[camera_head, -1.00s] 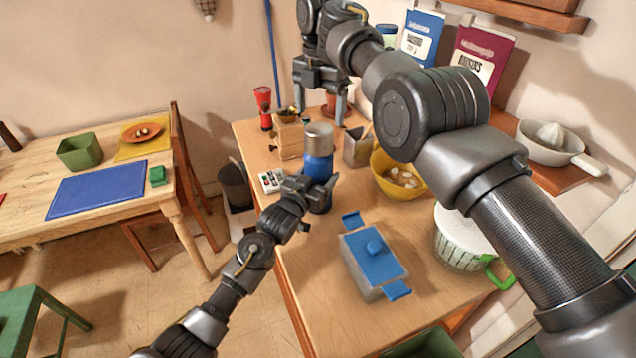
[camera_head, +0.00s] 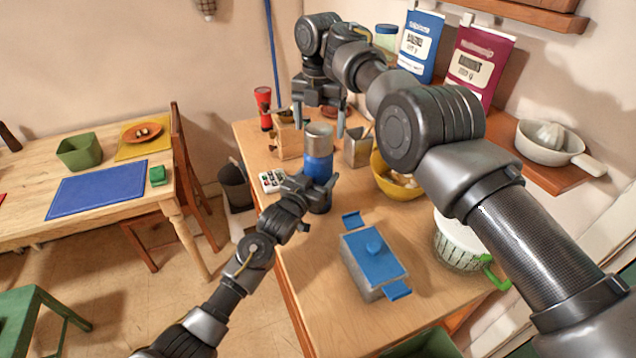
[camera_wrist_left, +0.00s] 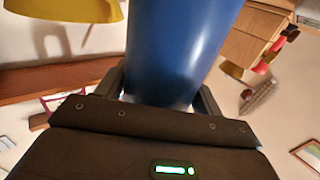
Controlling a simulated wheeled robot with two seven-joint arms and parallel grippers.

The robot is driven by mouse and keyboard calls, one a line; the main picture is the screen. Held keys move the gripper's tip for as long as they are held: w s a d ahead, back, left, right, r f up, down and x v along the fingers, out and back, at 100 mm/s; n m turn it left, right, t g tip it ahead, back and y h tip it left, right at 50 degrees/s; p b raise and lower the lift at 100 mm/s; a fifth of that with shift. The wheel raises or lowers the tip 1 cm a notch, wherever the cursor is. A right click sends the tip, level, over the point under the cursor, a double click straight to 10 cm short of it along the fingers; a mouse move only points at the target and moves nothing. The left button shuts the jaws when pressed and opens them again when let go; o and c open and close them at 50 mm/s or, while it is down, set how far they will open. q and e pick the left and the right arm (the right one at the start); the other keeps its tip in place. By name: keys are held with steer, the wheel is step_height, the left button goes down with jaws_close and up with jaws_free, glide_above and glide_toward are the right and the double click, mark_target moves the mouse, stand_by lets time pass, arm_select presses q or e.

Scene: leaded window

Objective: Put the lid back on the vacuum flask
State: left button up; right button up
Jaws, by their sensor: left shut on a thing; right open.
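The vacuum flask (camera_head: 319,170) stands upright on the wooden table, with a blue body and a silver lid (camera_head: 318,138) that appears to sit on its top. Whether the lid is fully seated cannot be told. My left gripper (camera_head: 318,187) is shut on the blue body low down; the body (camera_wrist_left: 180,50) fills the middle of the left wrist view between the fingers. My right gripper (camera_head: 320,126) is open, pointing down, with its fingers at either side of the lid in the picture. Contact between these fingers and the lid cannot be made out.
A red pepper mill (camera_head: 263,108) stands at the back left.

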mark_target(319, 138)
steer(key=shift+f, duration=2.2)
